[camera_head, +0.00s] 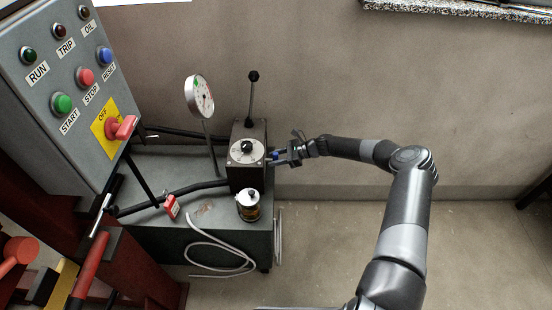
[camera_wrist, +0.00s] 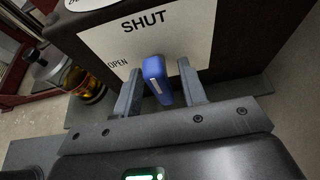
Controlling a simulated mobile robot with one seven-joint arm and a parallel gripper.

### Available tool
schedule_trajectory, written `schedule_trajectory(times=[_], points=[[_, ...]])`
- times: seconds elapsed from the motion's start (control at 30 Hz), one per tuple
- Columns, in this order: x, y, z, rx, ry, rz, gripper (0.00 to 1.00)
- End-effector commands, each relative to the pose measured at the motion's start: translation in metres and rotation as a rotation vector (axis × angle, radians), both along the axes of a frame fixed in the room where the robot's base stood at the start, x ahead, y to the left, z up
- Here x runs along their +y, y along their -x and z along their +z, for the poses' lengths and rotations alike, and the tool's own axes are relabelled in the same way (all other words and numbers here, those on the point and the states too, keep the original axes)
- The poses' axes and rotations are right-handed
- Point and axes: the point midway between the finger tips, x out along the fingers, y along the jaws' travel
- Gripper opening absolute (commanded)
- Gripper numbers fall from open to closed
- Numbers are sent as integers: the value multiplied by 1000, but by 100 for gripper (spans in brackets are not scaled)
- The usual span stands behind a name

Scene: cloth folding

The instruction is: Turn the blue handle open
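The blue handle (camera_wrist: 157,80) sticks out from the side of a dark valve box (camera_head: 248,180). A pale label (camera_wrist: 185,35) behind it reads SHUT at the top and OPEN at the lower left. The handle points down and slightly right in the wrist view. My gripper (camera_wrist: 160,88) is open, with one finger on each side of the handle and visible gaps between. In the head view the handle (camera_head: 275,155) is a small blue spot at the box's right side, with my gripper (camera_head: 279,157) at it.
The box stands on a grey cabinet (camera_head: 150,225) with a round gauge (camera_head: 200,96), a glass jar (camera_head: 248,207) and a red tag (camera_head: 171,207). A control panel (camera_head: 70,80) stands at left.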

Motion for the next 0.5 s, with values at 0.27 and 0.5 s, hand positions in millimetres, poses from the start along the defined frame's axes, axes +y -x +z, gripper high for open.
schedule_trajectory(times=[0.27, 0.5], points=[[0, 0, 0, -1, 0, 0, 31], [0, 0, 0, -1, 0, 0, 11]])
